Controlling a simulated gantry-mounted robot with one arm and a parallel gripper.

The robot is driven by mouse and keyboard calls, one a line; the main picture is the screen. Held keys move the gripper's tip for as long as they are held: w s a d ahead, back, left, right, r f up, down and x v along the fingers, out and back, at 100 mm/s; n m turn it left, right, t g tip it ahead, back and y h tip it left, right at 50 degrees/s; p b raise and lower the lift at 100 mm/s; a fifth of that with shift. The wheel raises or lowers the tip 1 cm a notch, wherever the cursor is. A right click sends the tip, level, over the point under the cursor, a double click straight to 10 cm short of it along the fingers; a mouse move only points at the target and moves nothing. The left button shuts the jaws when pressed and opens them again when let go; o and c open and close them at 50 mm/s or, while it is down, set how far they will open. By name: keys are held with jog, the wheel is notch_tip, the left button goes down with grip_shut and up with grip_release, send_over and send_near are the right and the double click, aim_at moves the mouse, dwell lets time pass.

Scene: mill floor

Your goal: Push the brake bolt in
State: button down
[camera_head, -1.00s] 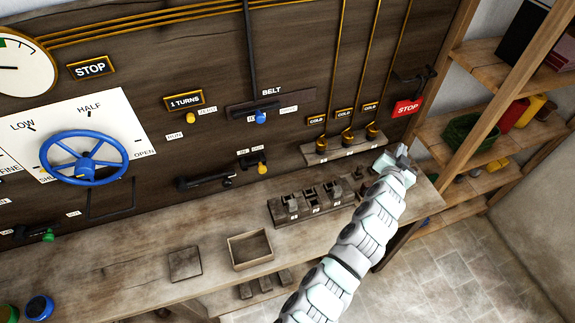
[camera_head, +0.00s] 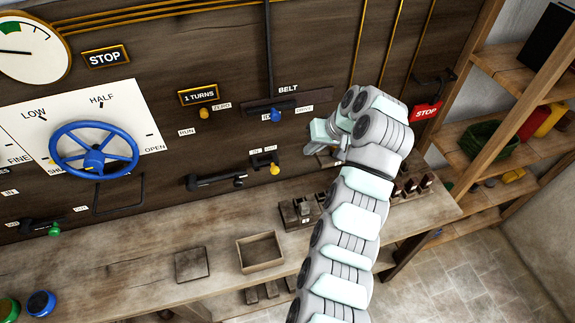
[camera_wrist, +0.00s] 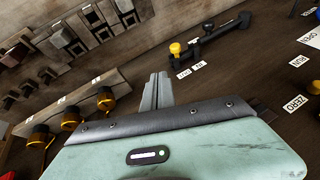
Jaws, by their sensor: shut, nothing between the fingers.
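A yellow knob (camera_head: 275,170), apparently the brake bolt's, sits below small IN and OUT labels on the dark board, nearer the right-hand label. A black bar (camera_head: 212,181) lies to its left. The knob also shows in the wrist view (camera_wrist: 176,48), with the black bar running off to its upper right. My gripper (camera_head: 318,140) is up and right of the knob in the head view, apart from it. Its fingers (camera_wrist: 158,92) are shut and empty in the wrist view, pointing toward the board below and left of the knob.
A blue knob (camera_head: 277,115) under the BELT sign sits above the bolt. A yellow RUN/ZERO knob (camera_head: 203,113) is up and left. Brass weights (camera_wrist: 105,98) hang on rods near my gripper. The bench below carries an open wooden box (camera_head: 260,252) and a latch block (camera_head: 298,212).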

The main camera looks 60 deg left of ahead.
dwell(0.3)
jog(key=s+p+x, duration=0.1)
jog(key=p+x, duration=0.1)
jog(key=x, duration=0.4)
jog(key=s+p+x, duration=0.1)
jog(key=p+x, duration=0.1)
jog(key=x, duration=0.4)
jog(key=shift+s+a+p, duration=0.25)
jog(key=shift+s+p, duration=0.05)
jog(key=shift+s, duration=0.2)
